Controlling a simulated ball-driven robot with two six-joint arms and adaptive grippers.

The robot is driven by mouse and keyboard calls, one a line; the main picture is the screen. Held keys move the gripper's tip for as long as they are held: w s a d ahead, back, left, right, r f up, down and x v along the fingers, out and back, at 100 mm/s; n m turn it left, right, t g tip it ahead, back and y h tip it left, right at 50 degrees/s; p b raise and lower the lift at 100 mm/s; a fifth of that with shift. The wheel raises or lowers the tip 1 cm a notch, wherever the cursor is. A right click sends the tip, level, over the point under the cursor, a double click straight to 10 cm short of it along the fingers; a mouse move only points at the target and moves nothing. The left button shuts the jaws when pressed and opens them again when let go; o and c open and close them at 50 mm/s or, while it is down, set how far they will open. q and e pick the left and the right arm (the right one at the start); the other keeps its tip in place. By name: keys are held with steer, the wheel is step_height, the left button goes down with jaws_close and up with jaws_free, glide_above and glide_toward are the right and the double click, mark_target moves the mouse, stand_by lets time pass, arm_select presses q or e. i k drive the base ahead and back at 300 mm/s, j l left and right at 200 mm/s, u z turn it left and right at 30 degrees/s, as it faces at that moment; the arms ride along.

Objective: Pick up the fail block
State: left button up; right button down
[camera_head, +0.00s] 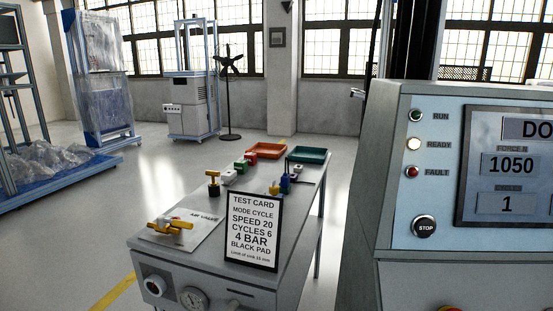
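A small red block (250,156) sits toward the far end of the grey bench (200,232), close to the orange tray. It may be the fail block, but any label is too small to read. A small green block (240,165) stands just in front of it, and a white block (228,176) is nearer still. Neither of my grippers is in view, so nothing shows near the red block.
The orange tray (265,150) and green tray (307,155) are at the bench's far end. A framed test card (253,231) and yellow valve handle (170,230) are at the near end. Blue and yellow pieces (285,184) stand mid-bench. A control cabinet (430,268) fills the right; open floor lies left.

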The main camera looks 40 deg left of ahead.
mark_target(251, 157)
steer(key=u, duration=1.4)
steer(key=i+j+u, duration=0.2)
steer(key=j, duration=0.2)
steer(key=j+u, duration=0.15)
steer(key=j, duration=0.2)
steer(key=i+j+u, duration=1.05)
steer(key=u, duration=0.2)
steer(key=i+z, duration=0.2)
steer(key=i, duration=0.3)
steer(key=i+j+z, duration=0.2)
steer(key=i, duration=0.3)
steer(key=i+l+z, duration=0.15)
steer(key=i+z, duration=0.15)
steer(key=z, duration=0.15)
steer(key=i+l+z, duration=0.1)
steer(key=i+z, duration=0.2)
steer(key=z, duration=0.15)
steer(key=i+z, duration=0.3)
steer(key=z, duration=0.15)
steer(key=i+j+z, duration=0.2)
steer(key=z, duration=0.25)
steer(key=i, duration=0.05)
